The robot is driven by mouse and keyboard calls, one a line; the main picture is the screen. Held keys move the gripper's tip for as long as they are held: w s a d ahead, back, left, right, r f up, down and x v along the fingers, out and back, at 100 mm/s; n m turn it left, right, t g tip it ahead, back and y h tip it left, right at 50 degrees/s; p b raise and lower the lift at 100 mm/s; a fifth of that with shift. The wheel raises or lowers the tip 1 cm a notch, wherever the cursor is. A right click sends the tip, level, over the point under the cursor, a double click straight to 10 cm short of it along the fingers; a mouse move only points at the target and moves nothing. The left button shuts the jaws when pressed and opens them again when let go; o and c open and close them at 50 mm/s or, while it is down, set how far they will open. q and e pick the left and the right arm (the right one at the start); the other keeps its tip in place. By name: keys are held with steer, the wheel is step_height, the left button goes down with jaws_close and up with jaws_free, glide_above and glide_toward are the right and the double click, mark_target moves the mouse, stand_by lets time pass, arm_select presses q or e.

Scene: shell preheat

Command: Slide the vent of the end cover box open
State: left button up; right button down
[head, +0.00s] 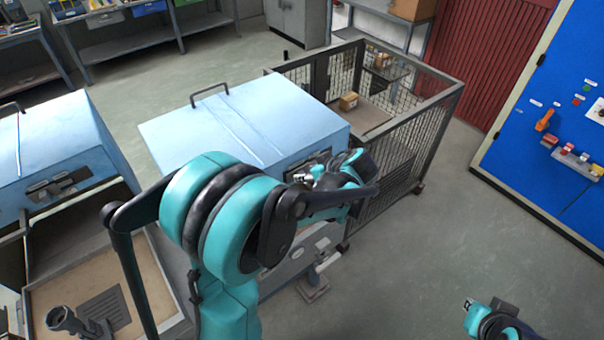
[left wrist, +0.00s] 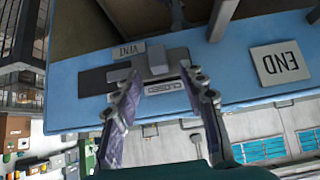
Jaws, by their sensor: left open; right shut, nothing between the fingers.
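The end cover box is the light blue box (head: 250,115) in the middle of the head view. In the left wrist view its blue face (left wrist: 70,100) carries an upside-down END plate (left wrist: 281,63). The vent is a dark plate with a grey block-like knob (left wrist: 158,61). An upside-down CLOSED label (left wrist: 166,87) shows beside the knob. My left gripper (left wrist: 160,84) is open, its fingertips on either side of the knob and label area; contact cannot be told. In the head view my arm partly hides the vent. My right gripper (head: 468,304) is shut and empty, away at the lower right.
Another blue box (head: 60,150) stands at the left above an open tray (head: 150,290). A wire-mesh cage (head: 425,125) holding a carton (head: 349,101) stands right behind the end cover box. A blue tool board (head: 545,150) is at the right. The floor between is clear.

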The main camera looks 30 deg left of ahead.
arm_select(q)
steer(key=x, duration=0.3)
steer(key=shift+w, duration=0.1)
steer(key=shift+w+a+f, duration=0.15)
steer(key=shift+a+f, duration=0.25)
steer(key=shift+f, duration=0.05)
jaws_close()
steer(key=w+d+b, duration=0.1)
steer(key=w+d, duration=0.1)
steer(key=w, duration=0.4)
steer(key=shift+w+d, duration=0.35)
steer(key=shift+d, duration=0.05)
steer(key=shift+r, duration=0.1)
steer(key=shift+c, duration=1)
jaws_free()
steer(key=shift+o, duration=1)
steer(key=shift+w+d, duration=0.1)
steer(key=shift+w, duration=0.05)
